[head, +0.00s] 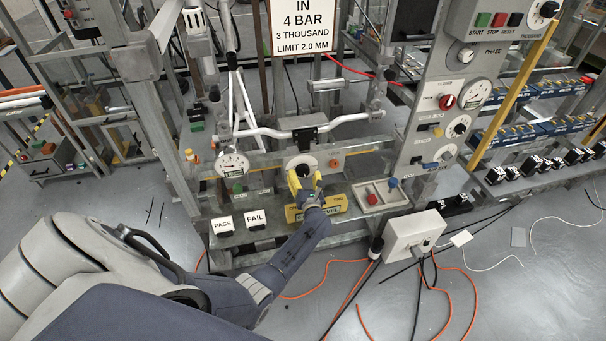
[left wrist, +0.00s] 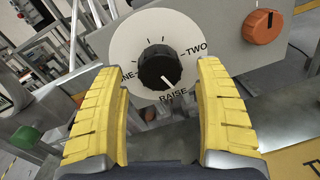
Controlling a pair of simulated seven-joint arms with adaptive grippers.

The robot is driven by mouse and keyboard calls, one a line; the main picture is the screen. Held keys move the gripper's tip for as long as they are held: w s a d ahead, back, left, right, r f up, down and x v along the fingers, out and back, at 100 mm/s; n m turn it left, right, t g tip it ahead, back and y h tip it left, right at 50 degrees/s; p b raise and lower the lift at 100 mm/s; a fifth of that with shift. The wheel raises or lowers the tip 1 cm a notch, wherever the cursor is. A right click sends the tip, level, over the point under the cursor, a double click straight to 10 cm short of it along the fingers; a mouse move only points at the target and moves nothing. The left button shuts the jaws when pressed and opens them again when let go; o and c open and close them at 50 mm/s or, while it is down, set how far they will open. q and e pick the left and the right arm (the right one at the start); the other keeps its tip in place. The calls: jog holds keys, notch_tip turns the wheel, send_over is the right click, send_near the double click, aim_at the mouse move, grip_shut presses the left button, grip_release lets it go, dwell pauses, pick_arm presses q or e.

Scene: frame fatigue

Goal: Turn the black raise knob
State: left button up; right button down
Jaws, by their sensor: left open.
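The black raise knob (left wrist: 160,67) sits at the middle of a round white dial plate (left wrist: 185,30) in the left wrist view. Its white mark points down and slightly right, towards the word RAISE; ONE and TWO stand to the sides. My left gripper (left wrist: 162,80) is open, one yellow finger on each side of the knob, with a visible gap on both sides. In the head view my left gripper (head: 305,178) is in front of the dial plate (head: 301,160) and hides most of the knob.
An orange knob (left wrist: 263,27) is right of the dial, also in the head view (head: 334,164). A dial gauge (head: 232,165) is at left. PASS (head: 222,225) and FAIL (head: 256,218) signs stand on the bench. A grey tray (head: 381,196) is at right.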

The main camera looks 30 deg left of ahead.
pick_arm(q)
jog(key=shift+w+a, duration=0.5)
